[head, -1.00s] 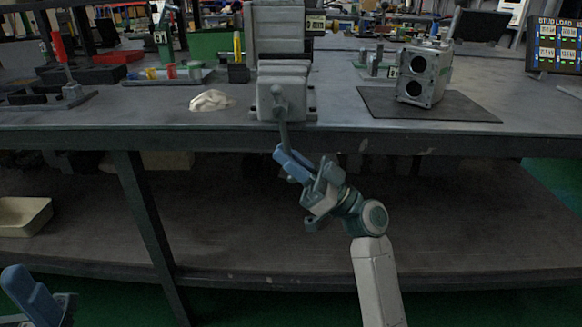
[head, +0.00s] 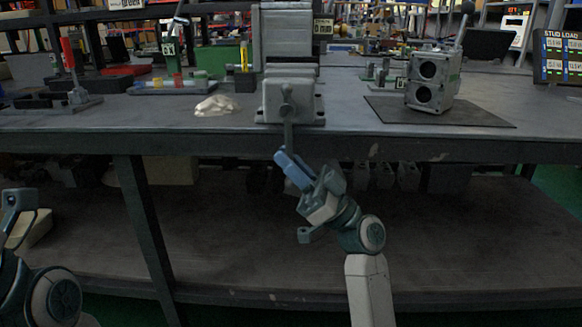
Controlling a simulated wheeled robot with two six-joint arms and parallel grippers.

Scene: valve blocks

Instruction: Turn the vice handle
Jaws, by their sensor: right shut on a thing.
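The grey vice (head: 290,100) stands at the front edge of the bench. Its handle (head: 288,133) hangs down from the screw boss, over the bench edge. My right gripper (head: 284,156), with blue fingers, is shut on the lower end of the handle, just below the bench top. The fingers hide the grip point. Part of my left arm shows at the lower left, with a piece of the left gripper (head: 18,199) at the picture's edge; its fingers cannot be made out.
A grey block with two round holes (head: 432,80) sits on a dark mat (head: 482,114) to the right. A whitish crumpled cloth (head: 215,105) lies left of the vice. A tray (head: 170,88) with coloured pieces is farther left.

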